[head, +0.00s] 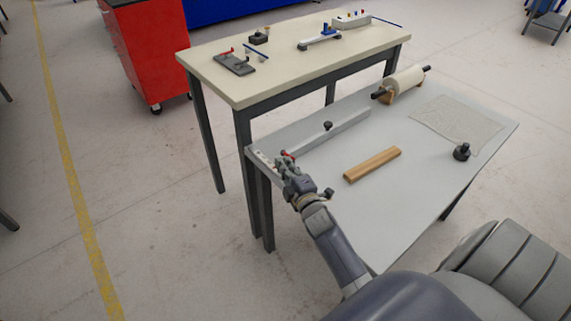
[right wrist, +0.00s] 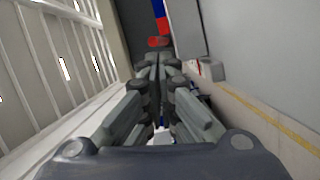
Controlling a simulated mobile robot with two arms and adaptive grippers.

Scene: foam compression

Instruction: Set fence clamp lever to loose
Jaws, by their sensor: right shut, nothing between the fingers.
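The fence (head: 325,128) is a long grey bar along the far side of the grey table. A small red clamp lever (head: 288,155) shows at its near left end, partly hidden by my right gripper (head: 285,168). In the right wrist view the red lever (right wrist: 158,42) is just beyond the tips of my right gripper (right wrist: 155,64), and a grey bar, likely the fence (right wrist: 187,28), is to its right. The right gripper is shut with nothing between its fingers. I cannot tell whether it touches the lever. My left gripper is not in view.
The grey table (head: 400,185) also holds a wooden strip (head: 372,164), a roll on a stand (head: 403,82), a thin sheet (head: 455,122) and a black knob (head: 461,152). A beige workbench (head: 225,85) with several tools stands behind. The table's front is clear.

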